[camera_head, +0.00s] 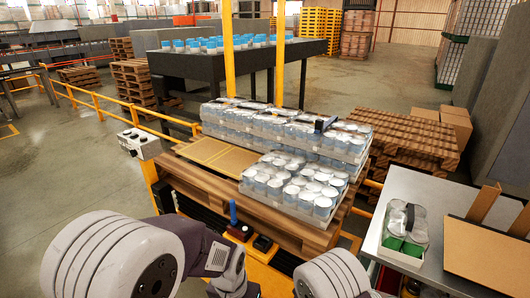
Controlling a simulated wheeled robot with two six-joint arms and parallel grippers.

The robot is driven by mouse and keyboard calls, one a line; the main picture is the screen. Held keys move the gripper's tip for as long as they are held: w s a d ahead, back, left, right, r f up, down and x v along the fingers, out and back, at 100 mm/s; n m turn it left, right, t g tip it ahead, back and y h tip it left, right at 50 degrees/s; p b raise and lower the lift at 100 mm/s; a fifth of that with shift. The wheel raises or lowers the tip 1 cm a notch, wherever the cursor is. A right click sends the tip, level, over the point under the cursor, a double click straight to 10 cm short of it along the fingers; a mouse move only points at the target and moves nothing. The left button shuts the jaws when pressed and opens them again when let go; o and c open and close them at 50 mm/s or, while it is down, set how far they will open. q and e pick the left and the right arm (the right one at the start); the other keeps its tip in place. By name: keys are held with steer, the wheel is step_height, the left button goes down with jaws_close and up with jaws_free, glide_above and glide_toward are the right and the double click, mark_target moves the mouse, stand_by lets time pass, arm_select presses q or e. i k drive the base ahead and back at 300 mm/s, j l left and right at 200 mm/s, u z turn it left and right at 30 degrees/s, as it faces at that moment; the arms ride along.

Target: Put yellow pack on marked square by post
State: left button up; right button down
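I cannot make out a yellow pack. A pack of white-lidded jars with green sides and a dark handle (405,229) sits on the grey side table at right. Clear-wrapped packs of white-lidded jars (290,130) stand on the wooden pallet in the middle. A bare tan patch with a lighter outline (213,154) lies at the pallet's left, near the yellow posts (229,50); I cannot tell if it is the marked square. My arms show at the bottom left and bottom centre, but neither gripper is in view.
A small dark item (325,123) lies on the wrapped packs. A white control box (138,143) stands left of the pallet. Brown panels (488,253) are on the right of the side table (445,190). Yellow rails (105,105) run at left. Stacked pallets (415,140) stand behind.

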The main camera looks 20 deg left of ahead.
mark_target(202, 150)
steer(key=i+j+u, duration=0.1)
steer(key=j, duration=0.35)
steer(key=i+j, duration=0.1)
steer(key=j, duration=0.3)
steer(key=i+j+u, duration=0.15)
steer(key=j, duration=0.3)
steer(key=i+j, duration=0.1)
steer(key=j, duration=0.3)
steer(key=i+j+u, duration=0.15)
steer(key=j, duration=0.25)
steer(key=i+j, duration=0.1)
steer(key=j, duration=0.3)
steer(key=i+j+u, duration=0.15)
steer(key=j, duration=0.25)
steer(key=i+j+u, duration=0.25)
steer(key=i+j, duration=0.55)
steer(key=j, duration=0.15)
